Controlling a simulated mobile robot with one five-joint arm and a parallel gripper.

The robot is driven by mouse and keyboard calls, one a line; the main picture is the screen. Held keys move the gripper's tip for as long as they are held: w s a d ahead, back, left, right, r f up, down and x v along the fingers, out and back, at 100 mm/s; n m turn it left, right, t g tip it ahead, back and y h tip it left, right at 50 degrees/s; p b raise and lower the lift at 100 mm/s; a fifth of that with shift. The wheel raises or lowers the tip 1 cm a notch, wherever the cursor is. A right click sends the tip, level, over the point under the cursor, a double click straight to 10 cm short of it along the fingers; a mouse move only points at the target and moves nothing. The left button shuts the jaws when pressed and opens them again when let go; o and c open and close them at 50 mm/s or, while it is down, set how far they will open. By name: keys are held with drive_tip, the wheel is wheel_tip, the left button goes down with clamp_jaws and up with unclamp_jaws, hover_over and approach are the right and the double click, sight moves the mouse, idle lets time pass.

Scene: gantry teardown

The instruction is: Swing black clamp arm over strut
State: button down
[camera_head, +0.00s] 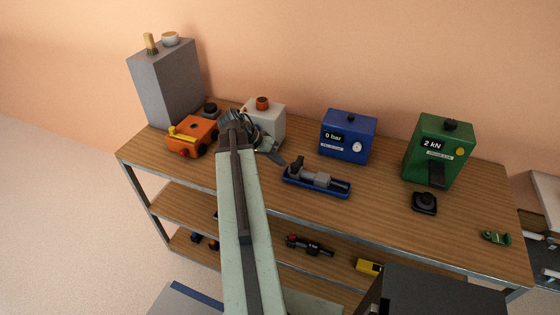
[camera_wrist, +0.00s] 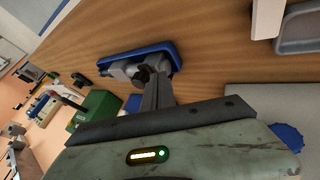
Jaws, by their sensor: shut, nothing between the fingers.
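The blue fixture (camera_head: 316,187) lies on the wooden bench top, right of my arm. A grey strut or block (camera_head: 313,177) lies along it. My gripper (camera_head: 278,159) is shut and empty, just left of the fixture. In the wrist view the shut fingers (camera_wrist: 158,92) reach toward the blue fixture (camera_wrist: 160,49), close to a black knob or clamp part (camera_wrist: 141,75). I cannot tell whether they touch it.
A white box with a red knob (camera_head: 263,121) and an orange machine (camera_head: 190,136) stand near my arm. A blue gauge box (camera_head: 348,136) and green press box (camera_head: 440,150) stand at the back right. The bench front, right of the fixture, is mostly clear.

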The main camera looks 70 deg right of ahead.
drive_tip(key=w+f+p+v, duration=0.1)
drive_tip(key=p+v, duration=0.7)
drive_tip(key=v, duration=0.3)
drive_tip(key=shift+w, duration=0.5)
